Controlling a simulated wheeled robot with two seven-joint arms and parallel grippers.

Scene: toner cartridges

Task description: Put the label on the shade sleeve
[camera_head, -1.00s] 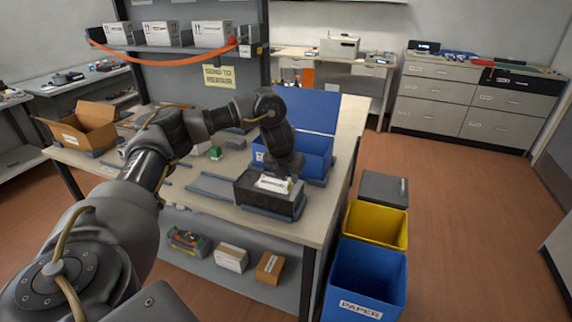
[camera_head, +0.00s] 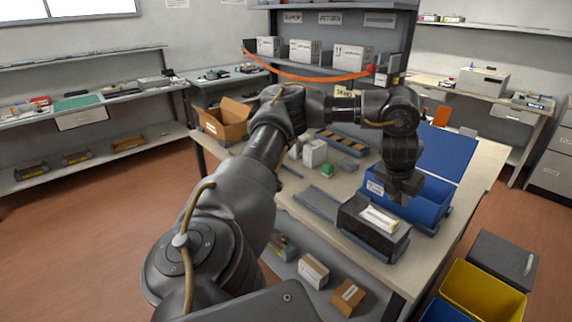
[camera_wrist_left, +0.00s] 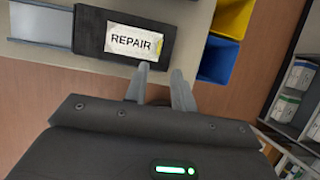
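A white label reading "REPAIR" (camera_wrist_left: 133,43) lies flat on the dark box-shaped sleeve (camera_wrist_left: 90,32) in the left wrist view. In the head view the label (camera_head: 380,219) is on the top of the dark sleeve (camera_head: 358,222), near the front right of the table. My left gripper (camera_head: 400,198) is just above and behind the label in the head view. In the left wrist view its two fingers (camera_wrist_left: 160,72) are apart with nothing between them, beside the label's lower right corner. My right gripper is not in view.
A blue open bin (camera_head: 432,205) stands directly behind the sleeve. A cardboard box (camera_head: 226,122), a white box (camera_head: 314,153) and a green item (camera_head: 327,170) stand farther left on the table. A yellow bin (camera_head: 482,290) is on the floor at right.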

